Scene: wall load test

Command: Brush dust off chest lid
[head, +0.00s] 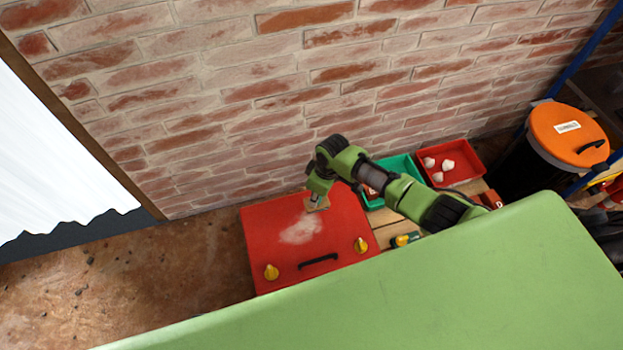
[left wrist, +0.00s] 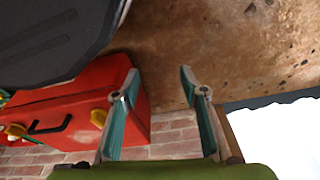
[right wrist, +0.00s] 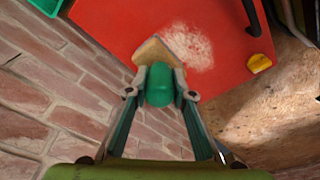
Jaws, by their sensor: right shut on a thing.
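The red chest (head: 265,228) stands against the brick wall, with a black handle (head: 318,262) and yellow latches (head: 271,271) toward its near edge. A pale dust patch (head: 301,229) lies on its lid and also shows in the right wrist view (right wrist: 190,46). My right gripper (right wrist: 160,84) is shut on the green handle of a brush (right wrist: 157,50). The brush's tan head is at the edge of the dust; I cannot tell whether it touches the lid. My left gripper (left wrist: 188,88) is open and empty; the chest (left wrist: 85,98) shows to its left.
A green bin (head: 398,168) and a red bin (head: 450,163) with white lumps sit right of the chest. A black drum with an orange lid (head: 567,133) stands farther right. Bare brown floor (head: 120,262) lies left of the chest.

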